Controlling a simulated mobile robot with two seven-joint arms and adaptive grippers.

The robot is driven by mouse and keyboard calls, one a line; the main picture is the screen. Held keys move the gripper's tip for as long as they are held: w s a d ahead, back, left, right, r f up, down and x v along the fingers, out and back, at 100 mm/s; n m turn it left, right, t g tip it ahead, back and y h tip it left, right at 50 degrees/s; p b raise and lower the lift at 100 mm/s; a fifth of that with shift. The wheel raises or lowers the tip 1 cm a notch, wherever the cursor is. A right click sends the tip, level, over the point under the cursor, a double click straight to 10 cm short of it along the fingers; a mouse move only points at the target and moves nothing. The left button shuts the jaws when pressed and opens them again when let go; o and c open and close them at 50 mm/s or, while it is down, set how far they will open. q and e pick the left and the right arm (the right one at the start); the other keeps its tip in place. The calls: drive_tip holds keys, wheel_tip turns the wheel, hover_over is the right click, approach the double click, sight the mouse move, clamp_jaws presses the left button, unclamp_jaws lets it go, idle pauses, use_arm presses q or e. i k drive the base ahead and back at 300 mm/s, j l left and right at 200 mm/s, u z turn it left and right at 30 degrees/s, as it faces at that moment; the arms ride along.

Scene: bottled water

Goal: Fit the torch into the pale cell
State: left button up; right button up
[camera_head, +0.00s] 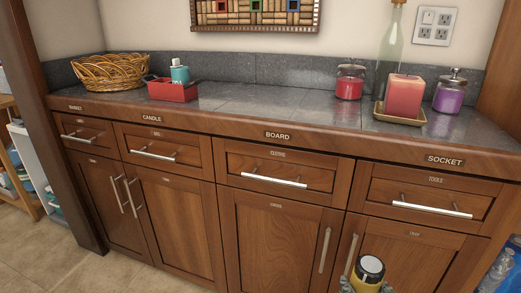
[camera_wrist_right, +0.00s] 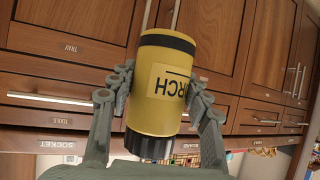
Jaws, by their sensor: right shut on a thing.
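The torch (camera_head: 369,270) is a yellow cylinder with black ends, low at the bottom edge of the head view, in front of the lower cabinets. My right gripper (camera_head: 366,284) is shut on it. In the right wrist view the torch (camera_wrist_right: 158,95) shows large, with a pale label ending in "RCH". The two grey fingers of the right gripper (camera_wrist_right: 164,85) press its sides. The torch is clear of any surface that I can see. I see no pale cell in either view. My left gripper is out of view.
A wooden cabinet row with shut drawers stands ahead. Its grey counter (camera_head: 240,100) bears a wicker basket (camera_head: 110,72), red caddy (camera_head: 172,91), candles and a tray (camera_head: 400,117). Clear bottles (camera_head: 497,270) show at bottom right, open shelves (camera_head: 22,165) at left.

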sight(166, 96)
drive_tip(key=i+j, duration=0.1)
drive_tip(key=j, duration=0.5)
drive_tip(key=i+j, duration=0.15)
drive_tip(key=j, duration=0.45)
drive_tip(key=i+j, duration=0.1)
drive_tip(key=j, duration=0.5)
drive_tip(key=i+j, duration=0.15)
drive_tip(key=j, duration=0.45)
drive_tip(key=i+j, duration=0.1)
drive_tip(key=j, duration=0.5)
drive_tip(key=i+j, duration=0.1)
drive_tip(key=j, duration=0.5)
drive_tip(key=i+j+z, duration=0.1)
drive_tip(key=j, duration=0.5)
drive_tip(key=i+j, duration=0.15)
drive_tip(key=j, duration=0.45)
